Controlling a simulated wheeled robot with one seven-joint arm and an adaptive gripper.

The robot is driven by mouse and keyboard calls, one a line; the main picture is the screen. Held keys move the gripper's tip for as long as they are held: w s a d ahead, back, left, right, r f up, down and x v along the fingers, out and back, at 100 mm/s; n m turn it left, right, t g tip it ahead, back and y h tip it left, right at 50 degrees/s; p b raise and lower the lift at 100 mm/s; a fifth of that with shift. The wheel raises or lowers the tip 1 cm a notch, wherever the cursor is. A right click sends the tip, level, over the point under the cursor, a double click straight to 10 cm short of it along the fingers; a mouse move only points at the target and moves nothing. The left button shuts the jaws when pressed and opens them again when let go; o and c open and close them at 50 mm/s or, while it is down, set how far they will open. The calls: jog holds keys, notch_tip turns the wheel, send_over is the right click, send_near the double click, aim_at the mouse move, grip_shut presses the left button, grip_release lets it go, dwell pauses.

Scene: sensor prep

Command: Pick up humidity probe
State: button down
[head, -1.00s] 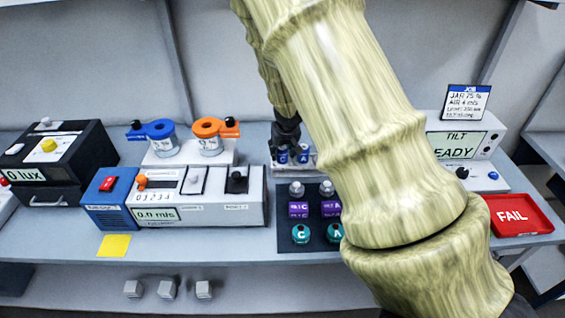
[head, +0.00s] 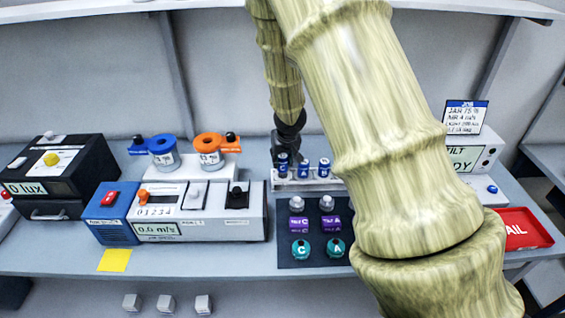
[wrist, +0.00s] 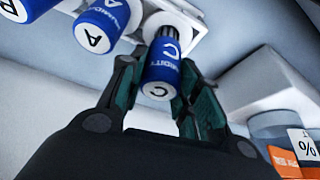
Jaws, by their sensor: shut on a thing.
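Three blue humidity probes with white lettered ends are at a pale rack (head: 345,184) in the middle of the bench. In the wrist view, the probe marked C (wrist: 160,77) is between the fingers of my gripper (wrist: 157,90), which is shut on it. Its dark ribbed end points toward the rack; I cannot tell whether it is clear of its slot. The probe marked A (wrist: 95,32) is beside it, and a third probe (wrist: 20,8) is cut off by the frame corner. In the head view, my gripper (head: 286,145) is behind the leftmost probe (head: 282,166).
A dark mat (head: 288,258) with knobbed weights and purple and teal pieces lies in front of the rack. A white instrument (head: 208,228) and orange-ringed jar (head: 209,158) stand left. A red FAIL tray (head: 540,232) is at right. My arm covers the bench between.

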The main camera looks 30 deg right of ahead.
notch_tip(320, 180, up, 7)
jog(key=p, duration=0.5)
jog(key=shift+r, duration=0.15)
